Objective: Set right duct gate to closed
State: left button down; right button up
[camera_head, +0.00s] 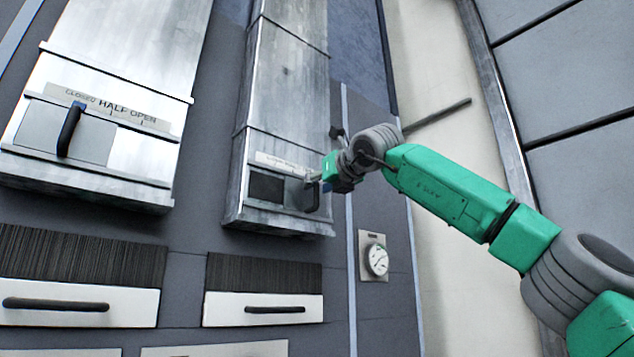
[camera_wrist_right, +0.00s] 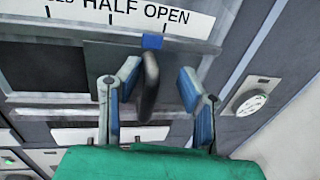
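The right duct gate is a grey sliding plate (camera_wrist_right: 112,62) under a white label strip (camera_wrist_right: 125,14) on the right duct (camera_head: 284,90). The plate sits toward the right, with a dark opening (camera_head: 267,187) to its left. Its blue tab (camera_wrist_right: 152,41) is near the OPEN end of the label. Its upright dark handle (camera_wrist_right: 149,88) also shows in the head view (camera_head: 312,196). My right gripper (camera_wrist_right: 160,80) is open at the handle, one finger on each side, with visible gaps. In the head view my right gripper (camera_head: 328,176) partly covers the label. My left gripper is out of view.
The left duct (camera_head: 125,45) has its own gate handle (camera_head: 69,130) toward the closed end. Two drawers with dark handles (camera_head: 275,310) (camera_head: 55,304) lie below. A round gauge (camera_head: 376,259) is mounted to the lower right of the right duct.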

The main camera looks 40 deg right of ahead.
aim_at(275, 181)
jog(key=shift+w+a+r, duration=0.1)
jog(key=shift+w+a, duration=0.05)
jog(key=shift+a, duration=0.25)
jog(key=shift+c, duration=0.3)
grip_shut()
jog(key=a, duration=0.4)
jog(key=a+b, duration=0.1)
jog(key=a, duration=0.4)
jog(key=shift+w+a+f, duration=0.1)
jog(key=shift+a+f, duration=0.1)
jog(key=shift+d+f, duration=0.1)
jog(key=shift+d, duration=0.05)
jog(key=shift+o, duration=0.3)
grip_release()
jog(key=shift+s+a+r, duration=0.2)
jog(key=shift+a+r, duration=0.05)
